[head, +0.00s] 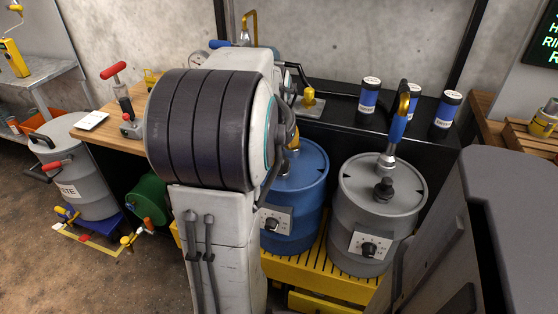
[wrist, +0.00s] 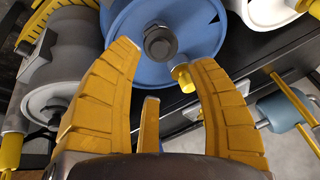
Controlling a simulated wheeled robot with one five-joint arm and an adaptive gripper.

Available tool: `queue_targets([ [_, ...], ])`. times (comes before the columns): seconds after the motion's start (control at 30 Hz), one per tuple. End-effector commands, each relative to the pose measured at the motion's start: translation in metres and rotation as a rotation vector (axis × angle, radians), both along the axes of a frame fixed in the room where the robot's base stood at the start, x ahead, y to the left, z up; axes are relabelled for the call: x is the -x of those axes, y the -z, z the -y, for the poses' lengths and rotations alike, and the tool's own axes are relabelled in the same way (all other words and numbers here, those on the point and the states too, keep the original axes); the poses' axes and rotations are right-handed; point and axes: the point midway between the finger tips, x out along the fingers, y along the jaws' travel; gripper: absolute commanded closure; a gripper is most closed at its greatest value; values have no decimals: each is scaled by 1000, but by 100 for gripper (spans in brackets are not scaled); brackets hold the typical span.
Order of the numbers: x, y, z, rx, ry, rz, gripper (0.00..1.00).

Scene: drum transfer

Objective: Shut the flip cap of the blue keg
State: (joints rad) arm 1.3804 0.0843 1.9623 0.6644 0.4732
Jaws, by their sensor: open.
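The blue keg (head: 305,190) stands on a yellow slatted base, its left side and much of its top hidden behind my arm in the head view. In the wrist view its blue lid (wrist: 205,25) lies beyond my fingers. A dark grey round fitting (wrist: 160,42) sits on the lid; I cannot tell whether it is the flip cap or whether a cap is open. My gripper (wrist: 165,62) is open and empty, its yellow fingers spread either side of the fitting. A short yellow-ended part (wrist: 183,76) shows near the right finger.
A grey keg (head: 352,215) with a tall tap stands right of the blue one. A wooden bench (head: 105,128), a green drum (head: 148,198) and a grey waste drum (head: 90,185) are left of my arm.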

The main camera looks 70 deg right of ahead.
Motion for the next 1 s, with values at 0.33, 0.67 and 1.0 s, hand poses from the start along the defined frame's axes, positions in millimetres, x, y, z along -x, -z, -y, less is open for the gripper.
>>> queue_targets([
  [0.33, -3, 42, 18, -1, 2, 0, 48],
  [0.67, -5, 61, 27, 1, 1, 0, 48],
  [1.0, -5, 61, 28, 1, 1, 0, 45],
])
